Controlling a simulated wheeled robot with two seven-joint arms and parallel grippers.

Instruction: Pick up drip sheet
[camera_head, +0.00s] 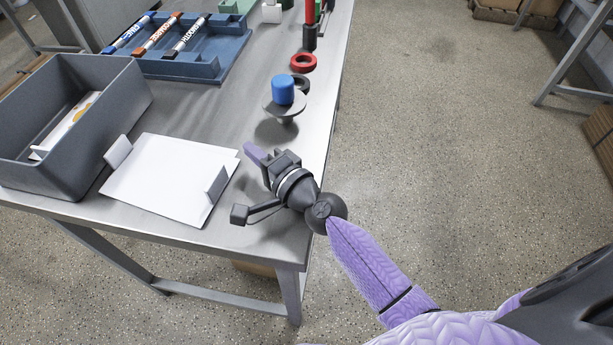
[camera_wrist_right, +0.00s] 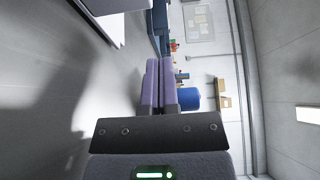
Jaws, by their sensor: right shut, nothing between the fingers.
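The white drip sheet (camera_head: 165,180) lies flat on the metal table, with a small upright pale tab at its left edge and another at its right edge. Part of a white sheet with a grey tab (camera_wrist_right: 115,25) shows at the top of the right wrist view. My right gripper (camera_head: 250,152) is over the table just right of the sheet, apart from it. Its purple fingers (camera_wrist_right: 159,85) are pressed together with nothing between them. My left gripper is in neither view.
A grey bin (camera_head: 125,95) holding a printed white item stands left of the sheet. A blue cylinder (camera_head: 283,90) sits on a round grey stand beyond my gripper. Red and black rings lie behind it. A blue tray (camera_head: 215,65) with markers is at the back. The table's right edge is close.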

